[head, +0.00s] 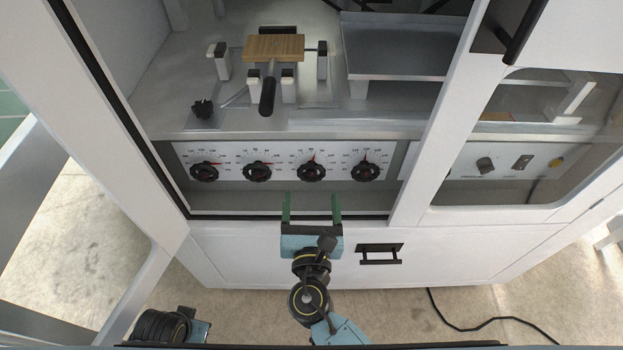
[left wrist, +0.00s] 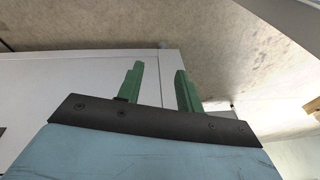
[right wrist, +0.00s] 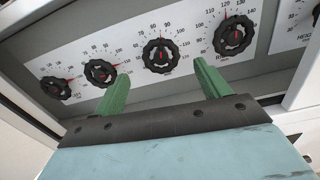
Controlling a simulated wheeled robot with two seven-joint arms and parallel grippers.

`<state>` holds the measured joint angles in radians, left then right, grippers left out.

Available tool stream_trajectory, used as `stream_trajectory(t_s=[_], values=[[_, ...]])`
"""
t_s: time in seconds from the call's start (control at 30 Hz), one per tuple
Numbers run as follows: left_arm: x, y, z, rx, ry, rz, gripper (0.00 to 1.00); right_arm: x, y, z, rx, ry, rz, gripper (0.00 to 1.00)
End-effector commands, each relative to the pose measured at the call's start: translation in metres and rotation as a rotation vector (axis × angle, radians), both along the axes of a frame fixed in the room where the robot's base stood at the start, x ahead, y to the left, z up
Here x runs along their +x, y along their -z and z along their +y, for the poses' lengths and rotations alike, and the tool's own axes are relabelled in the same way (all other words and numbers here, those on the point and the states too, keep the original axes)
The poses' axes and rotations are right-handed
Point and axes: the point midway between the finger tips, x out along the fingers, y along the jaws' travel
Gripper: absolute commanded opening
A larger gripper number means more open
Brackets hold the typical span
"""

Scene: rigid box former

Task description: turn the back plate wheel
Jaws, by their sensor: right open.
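Several black wheels with red pointers sit in a row on a white scale panel (head: 284,160). Their names are too small to read, so I cannot tell which is the back plate wheel. My right gripper (head: 311,203) is open and empty, its green fingers pointing at the panel just below the third wheel from the left (head: 311,171). In the right wrist view that wheel (right wrist: 160,56) appears between the fingertips (right wrist: 160,68), apart from them. The rightmost wheel (head: 366,171) is to the right. My left gripper (left wrist: 160,75) is open and empty, away from the wheels.
Above the panel is a deck with a wooden block (head: 274,47) and a black-handled lever (head: 268,92). A white post (head: 440,115) stands right of the opening. A drawer handle (head: 380,254) is below right. A black cable (head: 480,326) lies on the floor.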

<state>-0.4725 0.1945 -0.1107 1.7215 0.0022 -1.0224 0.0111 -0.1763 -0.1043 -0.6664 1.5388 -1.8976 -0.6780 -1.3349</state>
Motion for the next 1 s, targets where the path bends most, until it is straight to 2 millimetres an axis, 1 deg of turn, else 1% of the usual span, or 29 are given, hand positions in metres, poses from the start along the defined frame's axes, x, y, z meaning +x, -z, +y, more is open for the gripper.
stream_trajectory(t_s=[0.03, 0.1, 0.2, 0.33, 0.5, 0.77, 1.0], values=[[0.002, -0.002, -0.003, -0.004, 0.001, -0.003, 0.36, 0.012, 0.0, 0.0, 0.002, 0.002, -0.003, 0.75], [0.004, -0.007, -0.006, -0.008, 0.001, -0.008, 0.36, 0.026, 0.001, 0.0, 0.001, 0.001, -0.001, 0.75], [0.006, -0.013, -0.01, -0.012, 0.002, -0.011, 0.36, 0.043, 0.001, 0.0, 0.002, 0.001, 0.0, 0.75], [0.009, -0.021, -0.014, -0.018, 0.001, -0.015, 0.36, 0.058, 0.001, 0.0, 0.001, 0.001, 0.0, 0.75], [0.009, -0.025, -0.016, -0.021, 0.002, -0.017, 0.36, 0.067, 0.001, 0.0, 0.001, -0.001, 0.002, 0.75], [0.01, -0.026, -0.017, -0.021, 0.002, -0.017, 0.36, 0.068, 0.001, 0.0, 0.001, 0.0, 0.002, 0.75], [0.01, -0.026, -0.017, -0.021, 0.002, -0.017, 0.36, 0.067, 0.001, 0.0, 0.002, 0.0, 0.002, 0.44]])
